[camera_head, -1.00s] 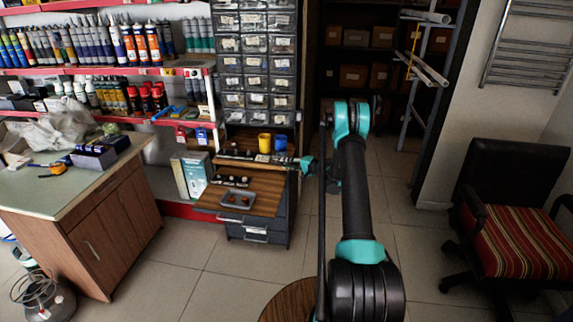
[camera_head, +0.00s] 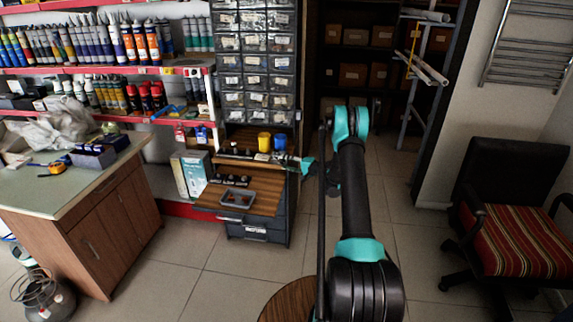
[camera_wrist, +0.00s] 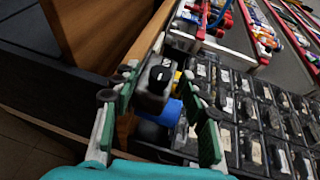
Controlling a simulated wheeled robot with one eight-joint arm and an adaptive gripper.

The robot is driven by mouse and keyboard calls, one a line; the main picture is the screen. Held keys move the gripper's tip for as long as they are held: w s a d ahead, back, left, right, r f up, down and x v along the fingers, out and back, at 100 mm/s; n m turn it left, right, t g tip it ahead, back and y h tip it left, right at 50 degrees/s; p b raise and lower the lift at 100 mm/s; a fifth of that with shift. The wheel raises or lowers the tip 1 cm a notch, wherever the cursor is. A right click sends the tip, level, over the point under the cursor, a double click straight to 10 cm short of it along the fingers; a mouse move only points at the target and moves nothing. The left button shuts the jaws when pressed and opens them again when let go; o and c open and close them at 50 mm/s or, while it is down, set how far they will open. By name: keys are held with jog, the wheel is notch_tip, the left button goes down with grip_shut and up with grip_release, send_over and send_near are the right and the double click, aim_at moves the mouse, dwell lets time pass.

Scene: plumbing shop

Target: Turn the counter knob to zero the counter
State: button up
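My gripper (camera_wrist: 165,108) is open in the wrist view, its two green-padded fingers apart. A small black block with white marks on its face (camera_wrist: 155,82) shows between the fingers. It looks like the counter, but its knob cannot be made out, and I cannot tell whether a finger touches it. In the head view my gripper (camera_head: 292,161) is small, at the right end of the wooden shelf above the drawer unit. The counter cannot be made out there.
A yellow cup (camera_head: 264,142) and a blue cup (camera_head: 280,142) stand just behind the gripper. A grey tray (camera_head: 224,202) lies on the lower wooden surface (camera_head: 262,202). Small-parts drawers (camera_head: 257,62) rise behind. A wooden panel (camera_wrist: 110,40) is close on the wrist view's left.

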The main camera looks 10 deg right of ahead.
jog(key=v, duration=1.2)
jog(key=shift+f, duration=0.1)
